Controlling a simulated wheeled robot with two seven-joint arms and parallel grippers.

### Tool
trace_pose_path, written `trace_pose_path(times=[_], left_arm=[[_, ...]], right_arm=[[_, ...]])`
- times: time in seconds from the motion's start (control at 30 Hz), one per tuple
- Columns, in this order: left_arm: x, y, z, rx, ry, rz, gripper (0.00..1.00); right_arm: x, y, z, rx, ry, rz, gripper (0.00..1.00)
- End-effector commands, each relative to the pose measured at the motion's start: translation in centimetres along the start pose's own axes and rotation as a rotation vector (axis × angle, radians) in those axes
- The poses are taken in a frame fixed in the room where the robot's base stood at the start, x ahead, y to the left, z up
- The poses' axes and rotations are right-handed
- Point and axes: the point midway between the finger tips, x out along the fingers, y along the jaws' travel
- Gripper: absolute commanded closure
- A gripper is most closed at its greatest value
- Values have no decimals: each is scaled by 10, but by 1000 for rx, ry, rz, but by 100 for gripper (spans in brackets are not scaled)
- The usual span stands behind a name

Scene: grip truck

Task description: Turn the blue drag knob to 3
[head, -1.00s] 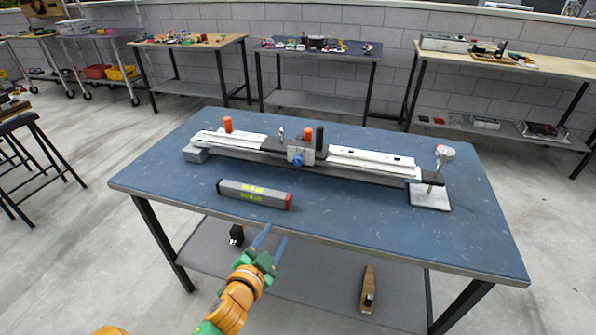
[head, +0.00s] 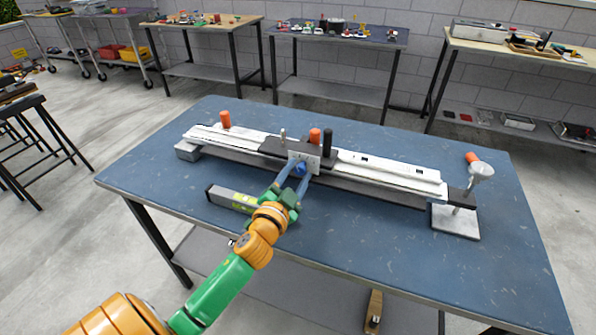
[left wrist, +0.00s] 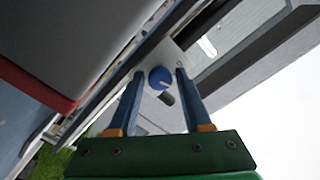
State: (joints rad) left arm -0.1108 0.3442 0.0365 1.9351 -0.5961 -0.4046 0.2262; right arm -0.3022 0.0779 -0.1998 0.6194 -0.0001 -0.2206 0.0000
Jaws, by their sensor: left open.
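The blue drag knob (head: 300,170) sits on the front of a light metal plate (head: 313,162) on the sliding carriage of a long rail device (head: 385,172). In the left wrist view the round knob (left wrist: 160,78) shows a pale pointer line on its face; no numbers are readable. My left gripper (head: 291,177) is open, its two blue fingers reaching toward the knob. In the left wrist view its fingertips (left wrist: 161,73) lie on either side of the knob; I cannot tell whether they touch it. My right gripper is not in view.
A round-topped stand (head: 456,222) is at the rail's right end. Orange and black posts (head: 327,140) rise from the carriage. The table's front right is clear.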

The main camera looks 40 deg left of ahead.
Motion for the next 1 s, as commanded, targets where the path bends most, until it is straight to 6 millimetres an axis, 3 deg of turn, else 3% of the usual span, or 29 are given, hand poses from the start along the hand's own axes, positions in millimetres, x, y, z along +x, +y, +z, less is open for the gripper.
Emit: trace_pose_path(times=[0.27, 0.47, 0.77, 1.0], left_arm=[[4, 0, 0, 0, -1, 1, 51], [4, 0, 0, 0, -1, 1, 100], [3, 0, 0, 20, -1, 1, 100], [3, -1, 0, 138, -2, 1, 100]], right_arm=[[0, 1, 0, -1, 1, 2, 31], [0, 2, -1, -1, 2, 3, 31], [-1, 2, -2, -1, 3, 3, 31], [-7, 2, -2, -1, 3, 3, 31]])
